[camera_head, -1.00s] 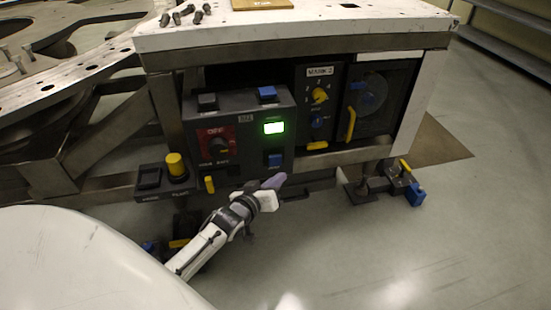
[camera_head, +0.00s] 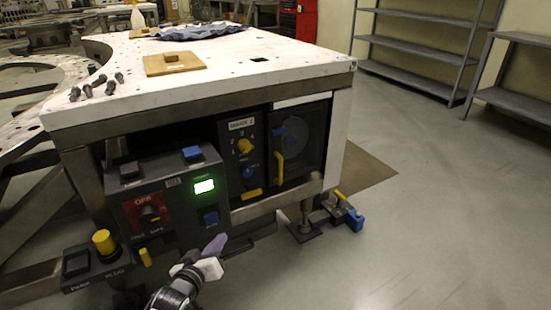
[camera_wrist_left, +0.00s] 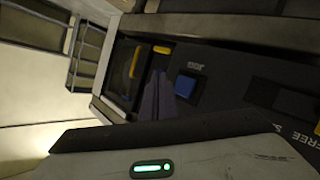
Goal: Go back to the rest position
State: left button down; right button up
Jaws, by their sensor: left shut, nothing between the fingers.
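My left gripper (camera_head: 214,246) is at the lower middle of the head view, in front of the lower right part of the dark control box (camera_head: 180,172). Its purple-grey fingers are shut and empty, and they also show in the left wrist view (camera_wrist_left: 157,98). The fingertips are close to the blue button (camera_head: 210,218) on the box; I cannot tell the exact gap. That blue button also shows in the wrist view (camera_wrist_left: 186,86), right of the fingers. My right gripper is not in view.
The white-topped table (camera_head: 235,62) above the box holds several bolts (camera_head: 97,86), a wooden block (camera_head: 172,63) and a blue cloth. Grey shelves (camera_head: 415,47) stand behind. Floor at the right is clear.

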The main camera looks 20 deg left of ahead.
pick_arm(q)
jog(key=s+d+r+m+g+h+p, duration=0.1)
jog(key=s+d+m+g+h+p, duration=0.1)
jog(key=s+d, duration=0.7)
jog(key=s+d+r+m+g+h+p, duration=0.1)
jog(key=s+d+m+g+p, duration=0.3)
jog(key=s, duration=1.2)
jog(key=d+m+h+p, duration=0.1)
jog(key=d+m+p, duration=0.2)
jog(key=d, duration=0.3)
jog(key=shift+s+p, duration=0.15)
jog(key=shift+p, duration=0.45)
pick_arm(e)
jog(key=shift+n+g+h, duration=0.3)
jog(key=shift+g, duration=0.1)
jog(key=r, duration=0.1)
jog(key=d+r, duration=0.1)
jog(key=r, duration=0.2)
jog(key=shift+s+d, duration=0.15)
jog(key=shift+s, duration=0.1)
pick_arm(q)
jog(key=shift+f, duration=0.15)
